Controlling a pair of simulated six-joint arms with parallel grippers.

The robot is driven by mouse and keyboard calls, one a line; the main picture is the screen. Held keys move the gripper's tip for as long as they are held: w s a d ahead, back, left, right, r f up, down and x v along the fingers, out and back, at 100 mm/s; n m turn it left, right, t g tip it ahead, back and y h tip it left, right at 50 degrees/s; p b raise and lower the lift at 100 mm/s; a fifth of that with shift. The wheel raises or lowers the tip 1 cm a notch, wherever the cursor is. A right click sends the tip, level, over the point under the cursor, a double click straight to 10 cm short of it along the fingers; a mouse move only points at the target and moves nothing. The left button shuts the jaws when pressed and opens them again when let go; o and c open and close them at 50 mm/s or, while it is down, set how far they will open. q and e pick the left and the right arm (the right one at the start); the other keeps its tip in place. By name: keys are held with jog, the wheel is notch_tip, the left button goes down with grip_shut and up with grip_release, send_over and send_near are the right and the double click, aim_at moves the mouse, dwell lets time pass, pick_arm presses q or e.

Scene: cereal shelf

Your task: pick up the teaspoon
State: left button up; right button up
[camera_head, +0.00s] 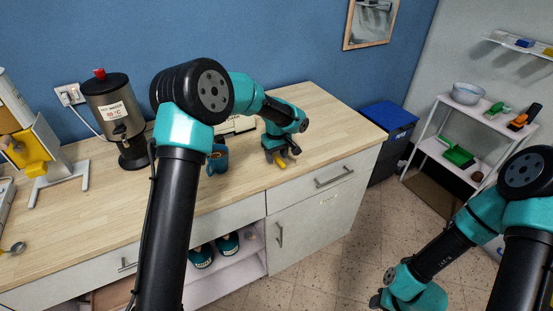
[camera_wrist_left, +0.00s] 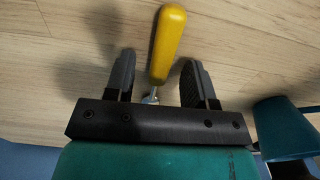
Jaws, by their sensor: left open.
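My left gripper (camera_head: 279,160) is low over the right part of the wooden counter, open and empty. In the left wrist view my left gripper (camera_wrist_left: 160,80) has its fingers on either side of a yellow-handled utensil (camera_wrist_left: 167,45), with gaps on both sides. A bit of its metal neck shows; the rest is hidden behind the gripper, so I cannot tell if it is a teaspoon. Its yellow handle (camera_head: 281,162) also shows in the head view. A metal spoon (camera_head: 15,248) lies at the counter's far left, cut by the frame. My right gripper is out of view.
A blue mug (camera_head: 217,159) stands left of the left gripper; it also shows in the left wrist view (camera_wrist_left: 284,130). A hot-water dispenser (camera_head: 117,115) stands further left. The counter's front right (camera_head: 330,150) is clear. A shelf rack (camera_head: 470,112) stands at right.

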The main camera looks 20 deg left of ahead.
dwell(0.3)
pick_arm(q)
grip_shut()
dwell(0.3)
